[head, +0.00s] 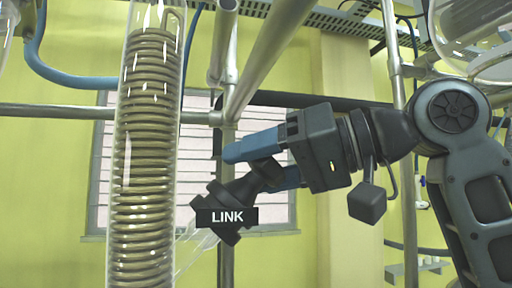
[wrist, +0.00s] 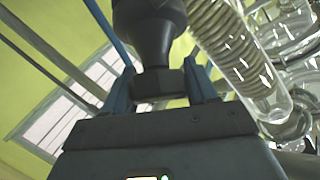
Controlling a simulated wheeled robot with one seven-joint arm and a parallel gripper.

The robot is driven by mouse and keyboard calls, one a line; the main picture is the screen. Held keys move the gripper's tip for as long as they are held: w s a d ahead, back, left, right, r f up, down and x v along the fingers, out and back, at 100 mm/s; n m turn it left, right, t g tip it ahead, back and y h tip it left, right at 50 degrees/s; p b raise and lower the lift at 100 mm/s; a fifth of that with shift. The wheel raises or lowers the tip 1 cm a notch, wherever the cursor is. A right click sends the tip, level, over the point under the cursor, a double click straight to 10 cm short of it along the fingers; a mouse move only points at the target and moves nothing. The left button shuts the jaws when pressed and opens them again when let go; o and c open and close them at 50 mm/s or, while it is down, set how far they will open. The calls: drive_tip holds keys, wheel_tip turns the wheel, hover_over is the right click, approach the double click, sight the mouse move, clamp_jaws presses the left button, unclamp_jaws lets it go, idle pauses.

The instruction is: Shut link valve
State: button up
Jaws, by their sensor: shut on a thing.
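The link valve (head: 228,196) is a dark valve body with a black tag reading LINK (head: 227,217), right of the glass coil column in the head view. My gripper (head: 256,164) comes in from the right, its blue fingers on either side of the valve's dark handle. In the wrist view the dark valve (wrist: 155,30) rises from between the two blue fingers of my gripper (wrist: 160,88), which are shut on its narrower block. The tag and my near finger hide part of the valve in the head view.
A glass column with a metal coil (head: 146,150) stands close left of the valve. Metal pipes (head: 228,90) run behind and above it. More glassware (head: 475,40) hangs at the upper right. A blue hose (head: 70,75) curves at the upper left.

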drive_tip(key=shift+w+d+f+m+t+h, duration=0.1)
drive_tip(key=shift+m+t+h, duration=0.4)
drive_tip(key=shift+m+h, duration=0.55)
drive_tip(key=shift+w+d+m+t+h, duration=0.1)
drive_tip(key=shift+m+t+h, duration=0.45)
drive_tip(key=shift+m, duration=0.9)
drive_tip(key=o, duration=1)
drive_tip(key=shift+f, duration=0.1)
drive_tip(key=shift+c, duration=0.2)
drive_tip(key=b+v, duration=0.1)
drive_tip(key=v, duration=0.6)
drive_tip(key=shift+s+d+r, duration=0.2)
drive_tip(key=shift+d+r, duration=0.05)
drive_tip(key=shift+w+f, duration=0.1)
